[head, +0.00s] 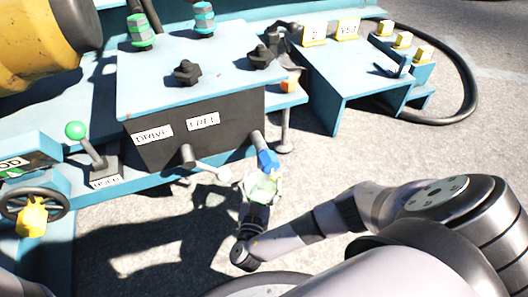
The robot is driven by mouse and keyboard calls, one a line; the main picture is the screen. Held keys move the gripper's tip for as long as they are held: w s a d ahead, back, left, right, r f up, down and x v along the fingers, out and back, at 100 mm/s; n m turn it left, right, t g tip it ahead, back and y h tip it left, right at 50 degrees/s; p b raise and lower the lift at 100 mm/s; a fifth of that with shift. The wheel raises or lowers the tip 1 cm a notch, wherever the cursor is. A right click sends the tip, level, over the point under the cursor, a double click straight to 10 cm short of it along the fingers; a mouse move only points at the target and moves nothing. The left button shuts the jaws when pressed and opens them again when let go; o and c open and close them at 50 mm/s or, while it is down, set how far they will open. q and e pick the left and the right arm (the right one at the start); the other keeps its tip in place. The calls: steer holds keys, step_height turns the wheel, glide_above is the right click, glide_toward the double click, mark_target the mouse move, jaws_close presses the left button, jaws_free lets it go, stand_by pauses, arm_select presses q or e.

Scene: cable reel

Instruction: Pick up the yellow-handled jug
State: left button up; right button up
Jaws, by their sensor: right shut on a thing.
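My left gripper is out of view.
A light-blue bench (190,83) has black knobs and a dark front panel (160,150) with a lever. A green-knobbed lever (75,130) and handwheel (45,202) stand left. A side table (335,78) and black hose (470,95) are right. Grey floor is clear in front.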

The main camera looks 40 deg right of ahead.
steer(key=c, duration=0.8)
steer(key=shift+c, duration=0.2)
steer(key=shift+w+r, duration=0.1)
steer(key=shift+r, duration=0.05)
